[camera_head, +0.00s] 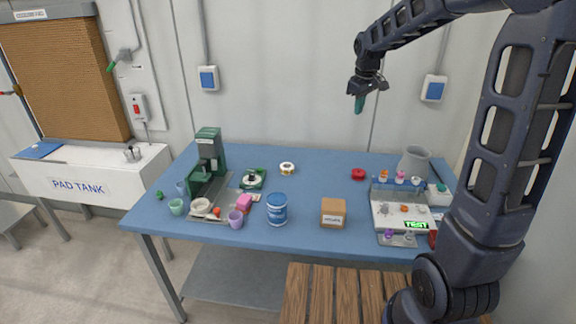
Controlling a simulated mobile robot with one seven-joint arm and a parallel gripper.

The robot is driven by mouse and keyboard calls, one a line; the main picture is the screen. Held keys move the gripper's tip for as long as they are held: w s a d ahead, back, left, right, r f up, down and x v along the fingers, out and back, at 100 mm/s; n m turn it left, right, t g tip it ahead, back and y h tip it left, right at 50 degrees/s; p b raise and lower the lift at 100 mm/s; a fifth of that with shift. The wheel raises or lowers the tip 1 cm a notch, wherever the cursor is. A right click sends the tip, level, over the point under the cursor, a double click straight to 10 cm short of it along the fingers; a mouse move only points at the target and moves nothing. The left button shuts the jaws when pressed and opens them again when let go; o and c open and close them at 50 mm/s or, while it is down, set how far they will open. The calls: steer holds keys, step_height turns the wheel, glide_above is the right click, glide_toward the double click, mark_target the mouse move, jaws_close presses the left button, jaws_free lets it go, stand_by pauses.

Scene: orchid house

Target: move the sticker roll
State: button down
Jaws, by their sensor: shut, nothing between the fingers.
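A small white roll with a tan and dark centre (287,168), which looks like the sticker roll, lies on the blue table (320,165) behind the middle. A small red round thing (358,174) lies to its right; I cannot tell exactly what it is. My gripper (359,108) is shut and empty, with teal fingertips pointing down. It is high above the back of the table, to the right of the white roll and well apart from it.
A green press (207,155) stands at the left, by several small cups. A blue-white tin (277,209) and a cardboard box (333,213) stand at the front. A pale tray (398,215) and a grey pot (414,162) are at the right. The middle is mostly clear.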

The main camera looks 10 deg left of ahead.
steer(key=w+a+f+n+g, duration=0.1)
steer(key=w+a+f+n, duration=0.3)
steer(key=w+a+f, duration=0.7)
steer(key=n+g, duration=0.1)
steer(key=n, duration=0.3)
glide_above(288, 164)
steer(key=s, duration=0.2)
step_height(288, 164, down, 15)
step_height(288, 164, down, 9)
steer(key=shift+w+d+f, duration=0.1)
steer(key=shift+w, duration=0.05)
steer(key=d, duration=2)
steer(key=shift+d, duration=0.25)
